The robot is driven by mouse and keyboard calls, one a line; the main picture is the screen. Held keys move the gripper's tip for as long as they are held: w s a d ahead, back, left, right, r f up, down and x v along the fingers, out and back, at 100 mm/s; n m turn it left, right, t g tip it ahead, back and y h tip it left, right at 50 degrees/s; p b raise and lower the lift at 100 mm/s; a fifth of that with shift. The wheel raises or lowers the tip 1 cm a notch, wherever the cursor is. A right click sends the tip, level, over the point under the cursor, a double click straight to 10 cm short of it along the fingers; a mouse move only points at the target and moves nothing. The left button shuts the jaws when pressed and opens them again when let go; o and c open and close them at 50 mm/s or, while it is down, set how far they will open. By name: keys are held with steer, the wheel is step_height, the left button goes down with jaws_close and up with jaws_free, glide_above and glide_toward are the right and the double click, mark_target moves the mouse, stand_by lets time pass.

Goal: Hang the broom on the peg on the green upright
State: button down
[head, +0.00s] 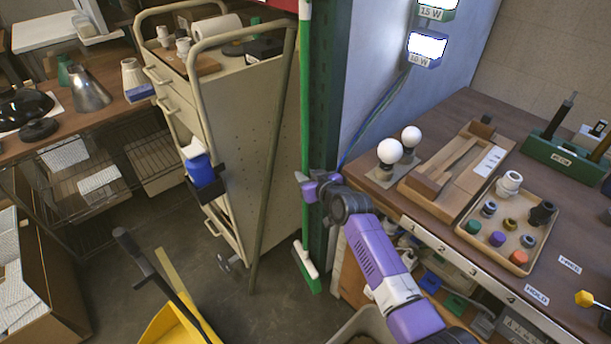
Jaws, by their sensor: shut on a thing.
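The broom (306,110) has a bright green handle that runs up out of the top of the head view. Its white and green head (307,267) is at the lower end, close to the floor; I cannot tell whether it touches. My purple gripper (309,188) is shut on the handle, well below the middle of its visible length. The broom hangs nearly upright. The dark green upright (332,90) stands just right of the handle. The peg does not show; the broom's top end is out of view.
A beige cart (240,120) stands left, with an olive pole (275,150) leaning by it. The workbench (450,130) with lamp parts is on the right. Some floor is free below the broom.

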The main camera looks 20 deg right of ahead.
steer(key=shift+r, duration=0.2)
steer(key=c, duration=1.2)
jaws_free()
steer(key=shift+f, duration=0.1)
